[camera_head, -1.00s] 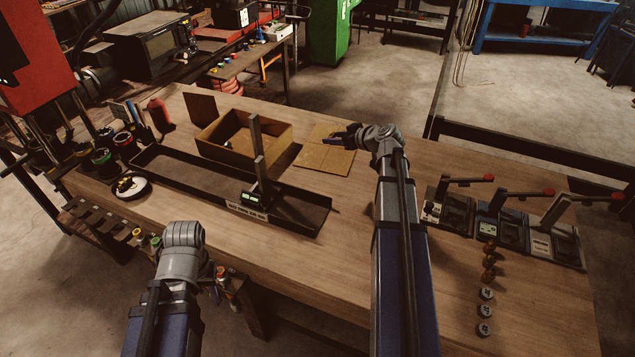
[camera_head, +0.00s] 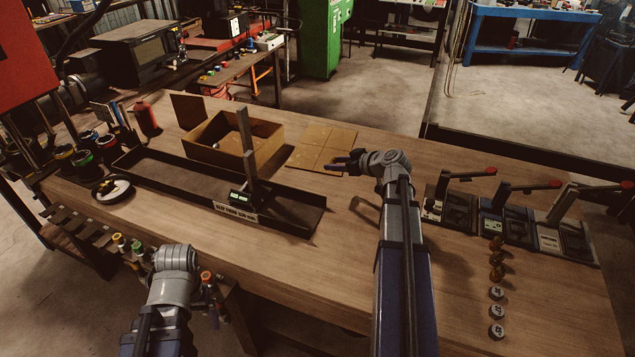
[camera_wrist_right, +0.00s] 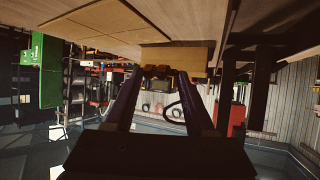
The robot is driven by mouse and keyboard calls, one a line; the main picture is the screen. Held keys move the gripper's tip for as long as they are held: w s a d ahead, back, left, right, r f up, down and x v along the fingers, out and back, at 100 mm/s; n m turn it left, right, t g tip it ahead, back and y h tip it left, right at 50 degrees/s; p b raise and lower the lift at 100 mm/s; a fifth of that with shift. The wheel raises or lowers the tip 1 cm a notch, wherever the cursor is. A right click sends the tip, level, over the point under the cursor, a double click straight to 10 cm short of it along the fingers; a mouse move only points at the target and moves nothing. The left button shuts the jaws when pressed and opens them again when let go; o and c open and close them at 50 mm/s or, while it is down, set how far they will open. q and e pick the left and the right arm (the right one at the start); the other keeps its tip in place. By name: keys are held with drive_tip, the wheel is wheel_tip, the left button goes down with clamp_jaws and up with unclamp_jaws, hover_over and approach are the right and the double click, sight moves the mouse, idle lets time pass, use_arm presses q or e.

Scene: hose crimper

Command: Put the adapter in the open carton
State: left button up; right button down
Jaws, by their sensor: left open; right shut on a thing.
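The open carton (camera_head: 264,143) stands on the workbench left of centre in the head view, its flap raised at the back left. A small pale item (camera_head: 216,146) shows inside it. My right gripper (camera_head: 340,162) is right of the carton, by the near edge of a flat cardboard sheet, with its fingers pointing left. In the right wrist view it is shut on a small dark and brass-coloured piece (camera_wrist_right: 158,79), seemingly the adapter, whose outline is too dark to make out fully. My left gripper (camera_head: 176,260) is at the bench's front edge; its fingers are mostly hidden.
A long dark tray (camera_head: 165,182) with an upright post (camera_head: 245,150) lies in front of the carton. The flat cardboard sheet (camera_head: 325,148) lies to its right. Lever-handled devices (camera_head: 500,215) and several round pieces (camera_head: 496,292) stand at the right. The bench's middle front is clear.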

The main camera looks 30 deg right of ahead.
sight(336, 194)
drive_tip(key=shift+f+b, duration=4.85)
drive_tip(key=shift+f, duration=0.2)
drive_tip(key=shift+r, duration=0.15)
drive_tip(key=shift+c, duration=1.2)
unclamp_jaws()
drive_tip(key=shift+r, duration=0.1)
drive_tip(key=p+v, duration=0.5)
drive_tip(key=v, duration=0.6)
drive_tip(key=shift+p, duration=0.4)
drive_tip(key=shift+o, duration=0.2)
drive_tip(key=shift+s+d+r, duration=0.15)
drive_tip(key=shift+s, duration=0.25)
